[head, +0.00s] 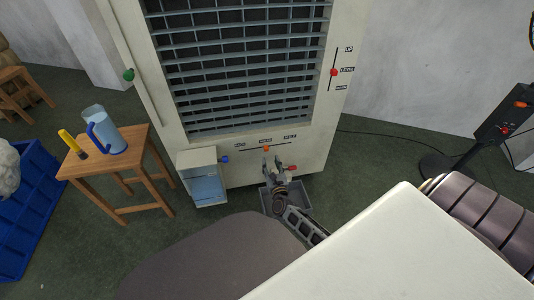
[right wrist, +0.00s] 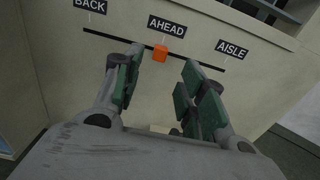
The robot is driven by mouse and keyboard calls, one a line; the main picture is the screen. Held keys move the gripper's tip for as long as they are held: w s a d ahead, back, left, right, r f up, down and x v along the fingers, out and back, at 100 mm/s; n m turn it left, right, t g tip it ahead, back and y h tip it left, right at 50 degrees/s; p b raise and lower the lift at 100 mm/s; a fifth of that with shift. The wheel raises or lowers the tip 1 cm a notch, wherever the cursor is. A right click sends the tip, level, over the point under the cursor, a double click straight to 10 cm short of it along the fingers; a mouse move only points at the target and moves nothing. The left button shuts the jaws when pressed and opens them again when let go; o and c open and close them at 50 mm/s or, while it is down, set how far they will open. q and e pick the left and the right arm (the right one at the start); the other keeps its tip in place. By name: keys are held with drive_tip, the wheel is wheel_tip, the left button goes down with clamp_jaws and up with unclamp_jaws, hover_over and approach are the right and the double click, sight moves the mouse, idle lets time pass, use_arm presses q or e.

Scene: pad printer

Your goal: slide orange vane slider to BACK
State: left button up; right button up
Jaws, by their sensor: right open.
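The orange vane slider (head: 266,148) is a small block on a black horizontal track low on the front of the cream cooler (head: 230,172). In the right wrist view the slider (right wrist: 160,54) sits under the AHEAD label (right wrist: 167,26). The BACK label (right wrist: 90,4) is at the track's left end and the AISLE label (right wrist: 233,49) at its right end. My right gripper (head: 268,161) is open just below the slider. In the wrist view its two green-padded fingers (right wrist: 162,70) stand apart on either side of the slider, not closed on it. My left gripper is not in view.
A blue knob (head: 224,159) and red knob (head: 292,168) flank the gripper. A water tank (head: 203,178) stands left, a grey tray (head: 300,190) below. A wooden stool (head: 110,160) holds a pitcher (head: 104,128).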

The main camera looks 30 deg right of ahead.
sight(267, 150)
drive_tip(key=b+x, duration=0.1)
drive_tip(key=x, duration=0.3)
drive_tip(key=shift+w, duration=0.15)
drive_tip(key=shift+b+x, duration=0.65)
drive_tip(key=shift+x, duration=1.2)
clamp_jaws()
